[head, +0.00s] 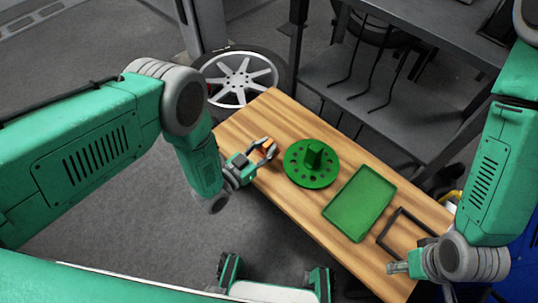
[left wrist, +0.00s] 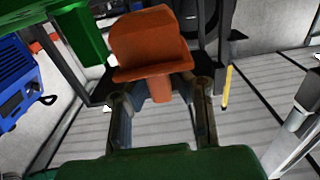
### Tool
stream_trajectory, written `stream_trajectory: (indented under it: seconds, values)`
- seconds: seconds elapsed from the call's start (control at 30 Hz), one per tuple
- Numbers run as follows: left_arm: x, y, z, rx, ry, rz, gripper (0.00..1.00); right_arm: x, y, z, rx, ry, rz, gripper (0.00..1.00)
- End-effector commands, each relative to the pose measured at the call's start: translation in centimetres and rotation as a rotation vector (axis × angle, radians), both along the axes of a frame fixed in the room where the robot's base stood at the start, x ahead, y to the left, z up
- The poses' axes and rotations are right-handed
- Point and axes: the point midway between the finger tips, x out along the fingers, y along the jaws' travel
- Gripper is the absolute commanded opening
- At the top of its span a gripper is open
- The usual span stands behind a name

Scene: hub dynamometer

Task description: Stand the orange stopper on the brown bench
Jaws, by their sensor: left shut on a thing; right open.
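The orange stopper (head: 267,146) is in my left gripper (head: 264,151), over the left edge of the brown bench (head: 256,117). In the left wrist view the stopper (left wrist: 150,45) shows a broad orange head and a narrower stem. The stem lies between the two fingers (left wrist: 160,95), which are shut on it, and the head sticks out past them. I cannot tell how high it is above the bench. My right gripper (head: 398,268) is open and empty near the bench's right end.
A round green holed disc with a central post (head: 309,175) stands mid-bench. Right of it lie a green tray (head: 360,203) and a dark open frame (head: 397,235). A wheel (head: 240,78) is behind the bench, and a grey shelf (head: 385,100) behind right. Bare wood shows at the far left end.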

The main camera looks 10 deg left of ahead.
Motion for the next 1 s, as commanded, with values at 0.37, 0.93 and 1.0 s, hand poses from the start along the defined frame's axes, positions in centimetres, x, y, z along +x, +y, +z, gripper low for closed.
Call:
stream_trajectory:
  seconds: [0.37,0.93,1.0]
  values:
    - [0.0,0.0,-3.9,0.001,-0.001,0.001,0.00,0.0,0.0,-1.7,0.000,0.000,0.000,0.50]
    - [0.0,0.0,-3.8,0.001,0.001,0.001,0.37,0.0,0.0,-1.6,0.000,0.000,0.000,0.50]
    - [0.0,0.0,-3.7,0.001,0.002,0.001,0.37,0.0,0.0,-1.5,0.000,0.000,0.000,0.50]
